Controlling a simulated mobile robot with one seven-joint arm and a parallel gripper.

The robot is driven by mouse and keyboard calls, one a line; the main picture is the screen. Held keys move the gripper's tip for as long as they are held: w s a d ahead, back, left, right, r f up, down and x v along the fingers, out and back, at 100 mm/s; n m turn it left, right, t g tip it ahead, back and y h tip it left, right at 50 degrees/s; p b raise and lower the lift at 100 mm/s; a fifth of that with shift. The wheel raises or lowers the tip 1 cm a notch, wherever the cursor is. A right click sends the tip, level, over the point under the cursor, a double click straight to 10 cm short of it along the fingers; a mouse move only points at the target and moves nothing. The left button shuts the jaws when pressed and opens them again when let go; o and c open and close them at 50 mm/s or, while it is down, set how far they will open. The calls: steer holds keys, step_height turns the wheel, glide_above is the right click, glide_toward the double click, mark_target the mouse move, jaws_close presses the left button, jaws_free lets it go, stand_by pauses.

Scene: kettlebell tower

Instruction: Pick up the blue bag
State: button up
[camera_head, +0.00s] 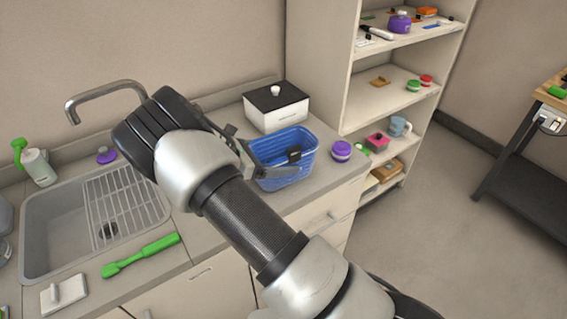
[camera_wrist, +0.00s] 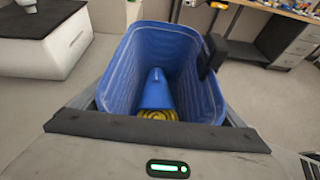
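The blue bag (camera_head: 270,148) looks like an open-topped, ribbed basket and stands upright on the counter right of the sink. In the wrist view the blue bag (camera_wrist: 120,75) fills the middle, and I look down into it. A blue item (camera_wrist: 156,92) and a yellow coiled item (camera_wrist: 157,115) lie inside. My gripper (camera_head: 270,158) is at the bag, with its near finger along the front side. Its fingers look spread wide. A black block sits at the bag's right rim. The far finger is mostly hidden, and I cannot tell whether the fingers touch the bag.
A white box with a black lid (camera_head: 276,108) stands close behind the bag. A purple jar (camera_head: 341,151) stands just right of it. The sink (camera_head: 60,240) with a drying rack is at left, with a green tool (camera_head: 140,255) in front. Open shelves (camera_head: 385,90) stand beyond the counter.

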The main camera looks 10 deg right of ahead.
steer(key=shift+c, duration=1.4)
step_height(320, 180, up, 10)
